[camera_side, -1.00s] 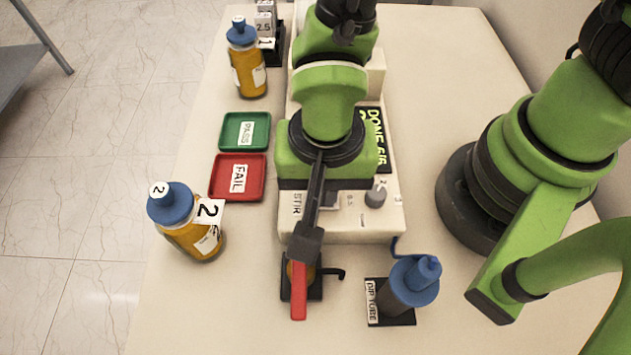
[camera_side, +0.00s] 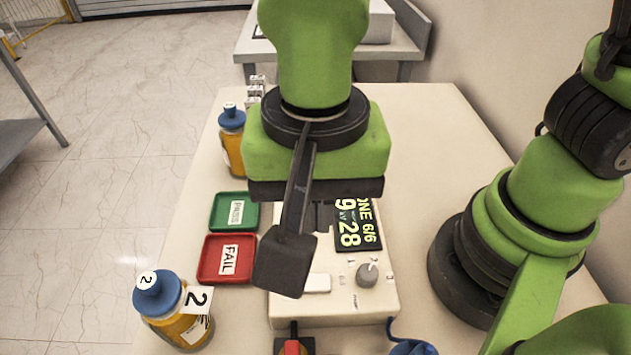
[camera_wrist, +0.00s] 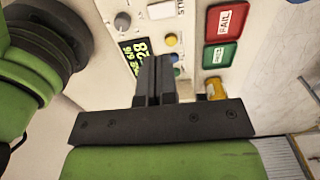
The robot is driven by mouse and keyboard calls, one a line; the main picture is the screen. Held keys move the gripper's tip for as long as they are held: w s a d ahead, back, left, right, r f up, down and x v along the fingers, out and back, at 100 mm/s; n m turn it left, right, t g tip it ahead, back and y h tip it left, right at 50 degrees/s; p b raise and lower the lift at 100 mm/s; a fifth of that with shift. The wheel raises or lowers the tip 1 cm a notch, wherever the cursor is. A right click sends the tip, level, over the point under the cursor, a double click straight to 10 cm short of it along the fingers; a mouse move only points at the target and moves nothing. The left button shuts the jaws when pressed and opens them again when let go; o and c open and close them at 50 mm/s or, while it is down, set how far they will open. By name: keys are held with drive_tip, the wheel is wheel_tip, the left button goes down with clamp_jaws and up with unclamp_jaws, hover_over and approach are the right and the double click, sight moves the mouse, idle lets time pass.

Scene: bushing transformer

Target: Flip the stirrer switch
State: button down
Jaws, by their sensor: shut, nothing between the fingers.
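The white stirrer switch (camera_side: 317,283) is on the front of the pale console (camera_side: 335,312) in the side view. In the wrist view the switch (camera_wrist: 160,10) is at the top, beside the STIR label (camera_wrist: 183,8). My gripper (camera_side: 321,216) hangs over the console, behind the switch, its fingers partly hidden by the black bracket and block on my wrist. In the wrist view my gripper (camera_wrist: 154,62) is shut and empty, its fingers over the button area, apart from the switch. Whether the fingertips touch the console cannot be told.
A grey knob (camera_side: 367,274) is right of the switch, with a lit display (camera_side: 352,225) behind it. Red FAIL (camera_side: 210,273) and green PASS (camera_side: 219,213) trays lie left. Bottle 2 (camera_side: 180,322) stands front left. Yellow (camera_wrist: 171,40) and blue (camera_wrist: 173,58) buttons are near my fingers.

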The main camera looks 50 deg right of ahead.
sight(313, 283)
drive_tip(key=shift+r, duration=1.25)
drive_tip(key=shift+w+a+f, duration=0.15)
drive_tip(key=shift+w+a, duration=0.2)
drive_tip(key=shift+a, duration=0.2)
wheel_tip(313, 283, down, 14)
drive_tip(key=shift+f, duration=0.1)
